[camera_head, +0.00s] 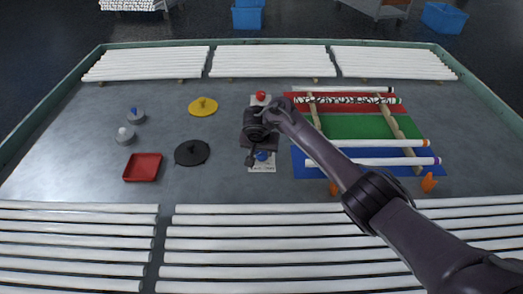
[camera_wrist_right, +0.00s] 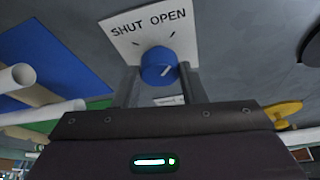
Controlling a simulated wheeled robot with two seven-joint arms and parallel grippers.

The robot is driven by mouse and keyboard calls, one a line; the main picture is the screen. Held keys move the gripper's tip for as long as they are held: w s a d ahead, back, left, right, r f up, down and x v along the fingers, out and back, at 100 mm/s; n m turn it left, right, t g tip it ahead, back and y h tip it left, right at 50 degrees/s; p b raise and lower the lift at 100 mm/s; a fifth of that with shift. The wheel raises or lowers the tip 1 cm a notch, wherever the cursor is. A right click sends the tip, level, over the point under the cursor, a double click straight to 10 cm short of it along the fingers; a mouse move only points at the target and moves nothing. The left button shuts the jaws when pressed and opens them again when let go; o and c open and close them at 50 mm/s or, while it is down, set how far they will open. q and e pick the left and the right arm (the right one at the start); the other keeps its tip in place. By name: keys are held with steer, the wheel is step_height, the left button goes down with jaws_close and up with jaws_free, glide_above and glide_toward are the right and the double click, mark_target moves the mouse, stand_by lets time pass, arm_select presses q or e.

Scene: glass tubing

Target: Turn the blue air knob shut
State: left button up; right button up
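The blue air knob (camera_head: 261,155) sits on a white plate (camera_head: 262,168) at the middle of the table. In the right wrist view the knob (camera_wrist_right: 158,62) has a short white line on its face. The plate (camera_wrist_right: 125,30) reads SHUT on the left and OPEN on the right, with small tick marks beside the knob. My right gripper (camera_wrist_right: 159,82) has its two fingers apart, one on each side of the knob, with seemingly narrow gaps. In the head view the right gripper (camera_head: 256,157) is over the plate and partly hides it. My left gripper is not in view.
A red knob (camera_head: 261,96) stands behind the gripper. Glass tubes lie on a wooden rack (camera_head: 401,131) over red, green and blue mats to the right. A red tray (camera_head: 142,167), a black disc (camera_head: 192,153) and a yellow disc (camera_head: 203,106) are to the left.

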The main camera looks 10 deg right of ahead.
steer(key=shift+c, duration=1.2)
